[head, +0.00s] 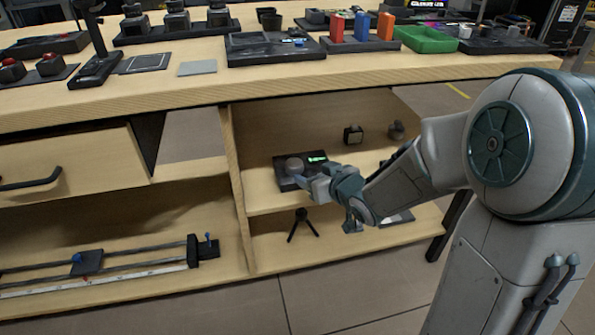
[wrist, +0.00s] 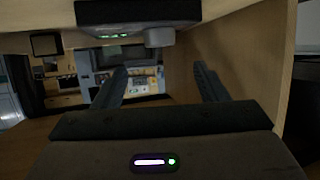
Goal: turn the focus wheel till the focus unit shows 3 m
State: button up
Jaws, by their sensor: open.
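The focus unit (head: 284,181) is a dark box on the upper shelf of the open cabinet. The reading is too small to make out. My gripper (head: 306,180) is in front of the unit, close to the wheel; contact cannot be told. In the wrist view the unit (wrist: 130,14) is at the top, with the display (wrist: 112,36) and wheel (wrist: 159,38). The wheel is beyond the two spread, empty fingers of my gripper (wrist: 160,76).
A small dark cube-shaped device (head: 353,135) and a rounded object (head: 397,130) stand further right on the shelf. A wooden divider (head: 238,190) is left of the unit. A small tripod (head: 302,225) stands on the lower shelf. The worktop (head: 180,88) overhangs the opening.

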aim_at(297, 166)
jog(key=b+x, duration=0.4)
jog(key=x, duration=0.6)
jog(key=shift+w+a+f, duration=0.1)
jog(key=shift+w+f, duration=0.05)
jog(key=shift+w, duration=0.05)
jog(key=c, duration=1)
